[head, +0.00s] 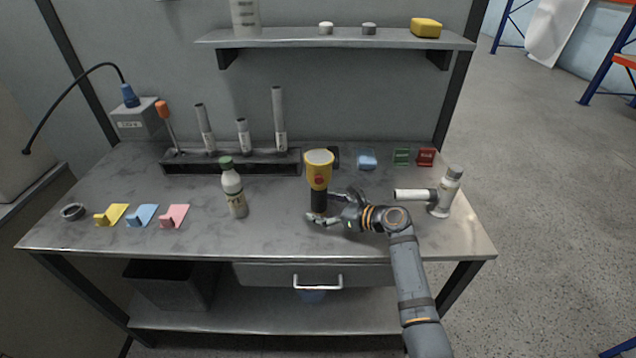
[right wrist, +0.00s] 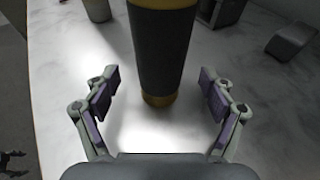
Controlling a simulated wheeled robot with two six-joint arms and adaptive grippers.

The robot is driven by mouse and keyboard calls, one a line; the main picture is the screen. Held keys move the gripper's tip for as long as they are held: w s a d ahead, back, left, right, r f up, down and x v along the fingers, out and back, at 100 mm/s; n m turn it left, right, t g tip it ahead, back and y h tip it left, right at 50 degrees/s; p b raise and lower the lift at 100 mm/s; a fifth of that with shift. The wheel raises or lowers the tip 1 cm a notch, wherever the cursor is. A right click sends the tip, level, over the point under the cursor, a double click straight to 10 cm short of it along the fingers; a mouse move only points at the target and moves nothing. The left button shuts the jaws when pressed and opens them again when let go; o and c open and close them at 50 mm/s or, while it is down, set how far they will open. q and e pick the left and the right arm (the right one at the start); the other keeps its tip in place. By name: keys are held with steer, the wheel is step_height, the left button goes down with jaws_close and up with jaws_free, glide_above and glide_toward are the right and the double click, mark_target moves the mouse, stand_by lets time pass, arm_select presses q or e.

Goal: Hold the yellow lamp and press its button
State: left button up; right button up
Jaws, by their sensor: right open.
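The yellow lamp (head: 319,171) stands upright on the workbench, with a yellow head, a pale top, a red button (head: 319,181) on the front and a dark handle below. My right gripper (head: 327,208) is open at the lamp's lower handle. In the right wrist view, the dark handle of the lamp (right wrist: 160,55) stands between the two open fingers (right wrist: 158,95), with a visible gap on both sides. The button is out of sight in that view. My left gripper is not in view.
A white bottle with a green cap (head: 233,190) stands left of the lamp. A white pipe fitting (head: 443,194) stands right of my right arm. A black rack (head: 230,166) with tubes is behind. The bench (head: 280,235) is clear in front, near its edge.

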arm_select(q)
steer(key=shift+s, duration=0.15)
arm_select(e)
steer(key=shift+w+a, duration=0.1)
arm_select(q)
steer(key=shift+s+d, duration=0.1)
arm_select(e)
steer(key=shift+c, duration=0.4)
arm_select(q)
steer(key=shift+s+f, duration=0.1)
arm_select(e)
steer(key=c, duration=1.2)
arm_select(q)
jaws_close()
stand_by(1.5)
